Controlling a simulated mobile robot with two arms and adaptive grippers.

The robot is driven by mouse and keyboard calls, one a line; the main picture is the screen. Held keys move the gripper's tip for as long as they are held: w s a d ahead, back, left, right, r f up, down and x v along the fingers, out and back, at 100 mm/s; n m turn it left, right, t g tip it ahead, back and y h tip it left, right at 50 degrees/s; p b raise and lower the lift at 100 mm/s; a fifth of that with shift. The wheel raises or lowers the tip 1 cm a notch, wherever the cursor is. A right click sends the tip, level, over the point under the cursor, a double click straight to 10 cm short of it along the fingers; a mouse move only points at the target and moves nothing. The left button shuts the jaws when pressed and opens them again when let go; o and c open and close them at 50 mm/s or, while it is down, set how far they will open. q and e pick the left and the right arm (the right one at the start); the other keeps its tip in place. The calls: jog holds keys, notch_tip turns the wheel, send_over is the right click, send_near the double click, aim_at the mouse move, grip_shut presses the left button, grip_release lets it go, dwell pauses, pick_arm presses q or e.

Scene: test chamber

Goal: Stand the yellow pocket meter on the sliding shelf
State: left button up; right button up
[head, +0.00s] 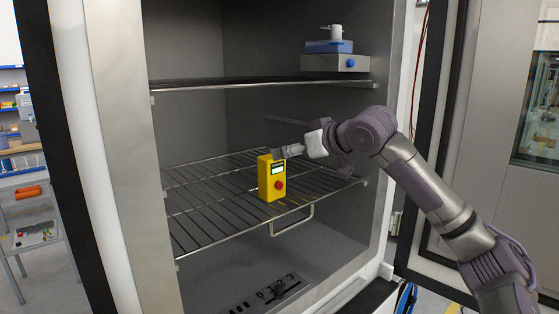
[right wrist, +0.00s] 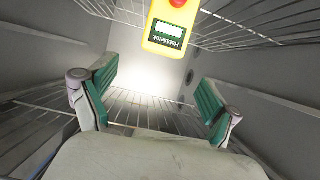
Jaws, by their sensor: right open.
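The yellow pocket meter (head: 270,182) stands upright on the wire sliding shelf (head: 215,215), near its front edge. It has a small display and a red knob. My right gripper (head: 285,152) is at the meter's upper right, its fingers partly hidden beside and behind the meter's top. In the right wrist view the two green-padded fingers of the right gripper (right wrist: 155,92) are spread with nothing between them. The meter (right wrist: 165,42) shows there at the top, beyond the fingertips and apart from them. My left gripper is out of view.
An upper rack (head: 260,83) spans the chamber above. A grey-and-blue device (head: 335,60) sits at its right. The chamber's metal side wall and the open door (head: 480,120) flank my right arm. The shelf has free room left of the meter.

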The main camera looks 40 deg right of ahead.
jog(key=v, duration=0.3)
jog(key=shift+s+r, duration=0.15)
jog(key=shift+s, duration=0.1)
dwell(0.5)
